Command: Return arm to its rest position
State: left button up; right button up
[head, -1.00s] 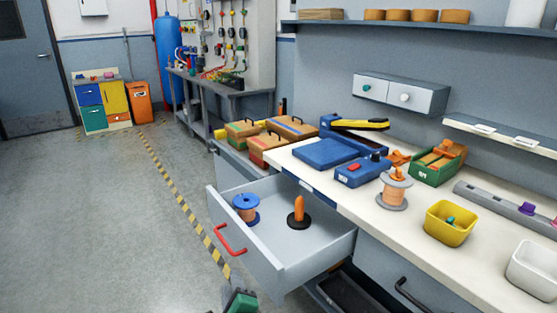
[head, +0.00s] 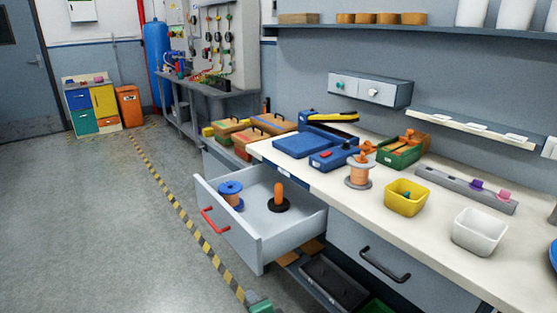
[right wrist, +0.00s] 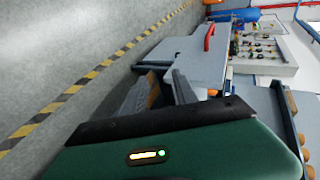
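My right gripper shows only as a green piece (head: 262,306) at the bottom edge of the head view; its fingers are out of that frame. In the right wrist view the two grey fingers (right wrist: 164,78) stand apart with nothing seen between them. The open drawer (head: 262,226) with a red handle lies beyond them, apart from the gripper. In the drawer are a blue-flanged spool (head: 230,192) and an orange peg on a black base (head: 279,197). My left gripper is not in view.
The worktop (head: 335,200) holds a copper-coloured spool (head: 359,171), a yellow bin (head: 407,197), a white bin (head: 478,231) and blue and green devices. The drawer juts out over the floor. Open floor (head: 90,220) lies to the left, crossed by a striped line.

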jog(key=s+d+f+n+g+h, duration=0.2)
jog(key=s+d+f+n+g, duration=0.3)
jog(key=s+d, duration=0.65)
jog(key=s+d+f+n+g+h, duration=0.25)
jog(key=s+d+n, duration=0.5)
jog(key=d, duration=0.65)
notch_tip(320, 180, up, 27)
jog(key=s+g+p, duration=0.1)
jog(key=p, duration=2.5)
jog(key=shift+s+d, duration=0.15)
jog(key=shift+s, duration=0.05)
jog(key=shift+f, duration=0.1)
